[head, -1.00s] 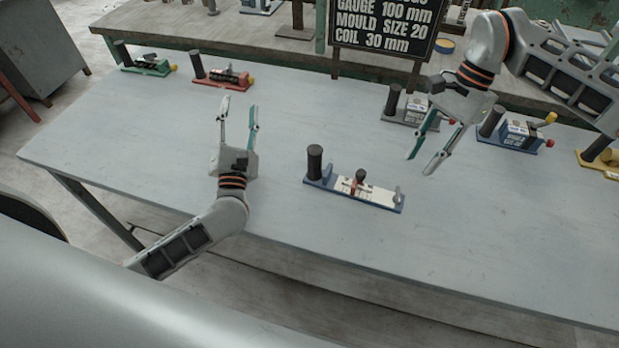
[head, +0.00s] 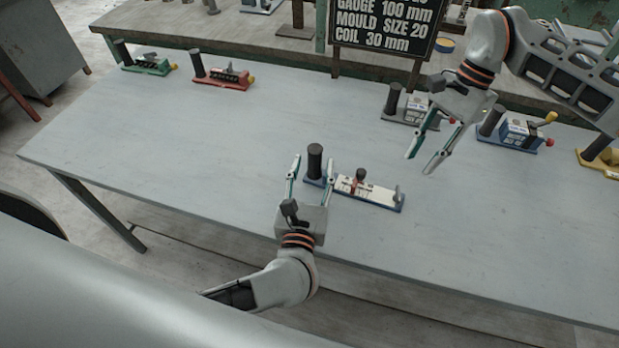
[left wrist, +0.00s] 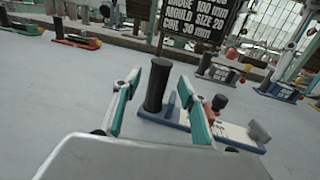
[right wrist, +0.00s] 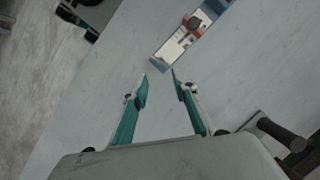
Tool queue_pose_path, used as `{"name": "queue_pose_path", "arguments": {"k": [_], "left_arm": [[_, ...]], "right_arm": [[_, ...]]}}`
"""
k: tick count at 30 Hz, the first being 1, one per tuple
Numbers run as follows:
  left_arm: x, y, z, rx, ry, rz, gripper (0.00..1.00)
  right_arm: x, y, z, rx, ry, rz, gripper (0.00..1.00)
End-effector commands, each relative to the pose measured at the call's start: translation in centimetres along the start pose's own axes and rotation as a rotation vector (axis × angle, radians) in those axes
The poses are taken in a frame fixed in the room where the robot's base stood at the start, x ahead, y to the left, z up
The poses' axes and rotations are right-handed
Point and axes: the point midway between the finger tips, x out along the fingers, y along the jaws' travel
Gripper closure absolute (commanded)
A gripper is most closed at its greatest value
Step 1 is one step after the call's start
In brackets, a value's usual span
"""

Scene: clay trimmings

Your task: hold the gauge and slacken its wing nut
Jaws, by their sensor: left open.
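The gauge (head: 375,193) lies on the near part of the grey table, a blue base with a white scale plate. Its black upright handle (head: 315,162) stands at its left end, and a dark knob on a red slider (head: 361,177), perhaps the wing nut, sits mid-plate. My left gripper (head: 312,165) is open, with its fingers on either side of the black handle; in the left wrist view the handle (left wrist: 157,85) stands between them, apparently untouched. My right gripper (head: 423,152) is open and empty, above the table behind the gauge's right end. The gauge (right wrist: 183,40) also shows beyond its fingertips in the right wrist view.
Similar gauges stand along the table's back edge: green (head: 148,67) and red (head: 222,80) at left, grey (head: 408,108), blue (head: 515,138) and yellow (head: 600,160) at right. A black sign (head: 385,25) stands behind. The table's left and middle are clear.

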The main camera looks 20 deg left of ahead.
Motion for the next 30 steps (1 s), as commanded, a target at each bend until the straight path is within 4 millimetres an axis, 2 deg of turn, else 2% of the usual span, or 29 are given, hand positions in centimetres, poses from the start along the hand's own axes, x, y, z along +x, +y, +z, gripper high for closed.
{"name": "queue_pose_path", "arguments": {"k": [3, 9, 20, 25, 30], "left_arm": [[1.9, 0.1, 0.1, 0.001, -0.002, 0.002, 0.58], [3.8, 0.1, 0.0, 0.001, -0.001, 0.001, 0.58], [4.2, 0.1, 0.0, 0.001, 0.0, 0.001, 0.58], [4.2, 0.1, 0.0, 0.001, 0.0, 0.001, 0.99], [4.2, 0.1, 0.0, 0.001, 0.0, 0.001, 1.0]], "right_arm": [[0.0, 0.0, 0.0, 0.0, 0.0, 0.0, 0.72], [0.0, 0.0, 0.0, 0.0, 0.0, 0.0, 0.72], [0.0, 0.0, 0.0, 0.0, 0.0, 0.0, 0.72], [0.0, 0.0, 0.0, 0.0, 0.0, 0.0, 0.72], [0.0, 0.0, 0.0, 0.0, 0.0, 0.0, 0.77]]}}
